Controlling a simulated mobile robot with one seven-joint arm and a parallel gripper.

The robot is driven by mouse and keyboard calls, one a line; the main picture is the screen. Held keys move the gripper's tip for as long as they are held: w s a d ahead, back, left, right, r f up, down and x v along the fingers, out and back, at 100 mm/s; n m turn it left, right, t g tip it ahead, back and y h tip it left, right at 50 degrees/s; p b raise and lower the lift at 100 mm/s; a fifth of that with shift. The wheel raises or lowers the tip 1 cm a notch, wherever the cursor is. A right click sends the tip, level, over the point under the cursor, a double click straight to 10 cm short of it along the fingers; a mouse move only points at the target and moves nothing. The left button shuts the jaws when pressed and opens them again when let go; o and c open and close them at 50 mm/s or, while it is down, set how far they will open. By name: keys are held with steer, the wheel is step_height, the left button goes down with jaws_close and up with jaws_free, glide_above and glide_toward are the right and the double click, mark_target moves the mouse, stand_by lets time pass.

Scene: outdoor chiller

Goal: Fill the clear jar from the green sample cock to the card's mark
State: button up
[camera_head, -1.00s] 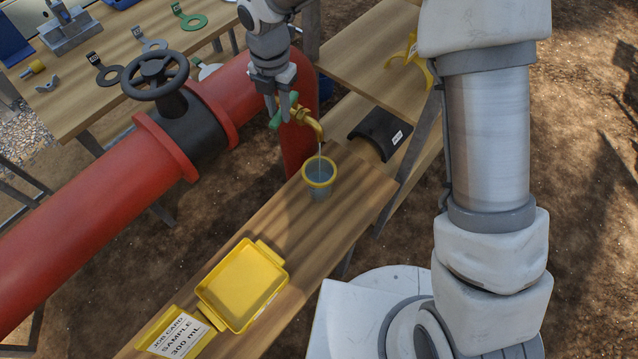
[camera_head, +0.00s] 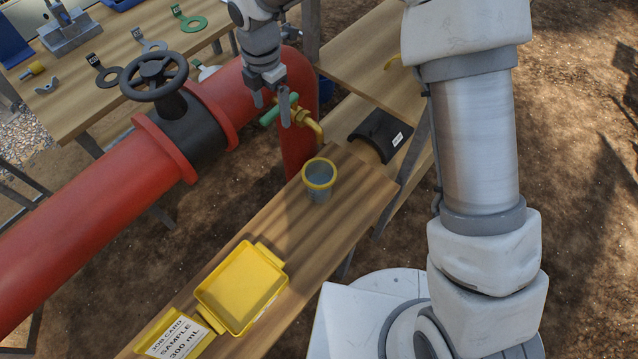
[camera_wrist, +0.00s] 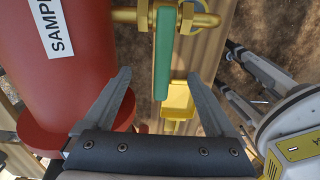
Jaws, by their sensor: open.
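The clear jar (camera_head: 318,194) with a yellow rim stands upright on the narrow wooden bench, below the brass spout (camera_head: 318,130). It looks grey-blue inside; I cannot read its level or see its mark. No stream shows from the spout. The green lever (camera_head: 270,117) of the sample cock lies across the brass body; it also shows in the wrist view (camera_wrist: 164,55). My gripper (camera_head: 271,103) is open at the lever, with its fingers (camera_wrist: 159,74) spread either side of the lever's line and apart from it. The job card (camera_head: 178,339) reads "SAMPLE 300 mL".
The red pipe (camera_head: 90,215) with a black handwheel (camera_head: 155,76) runs at left. A black curved piece (camera_head: 381,134) rests on the shelf at right. Bench around the jar is clear.

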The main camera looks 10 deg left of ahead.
mark_target(272, 111)
steer(key=shift+r, duration=0.1)
step_height(272, 111, up, 7)
steer(key=p, duration=0.5)
stand_by(0.3)
step_height(272, 111, up, 17)
steer(key=shift+r+b, duration=0.15)
steer(key=shift+b, duration=0.15)
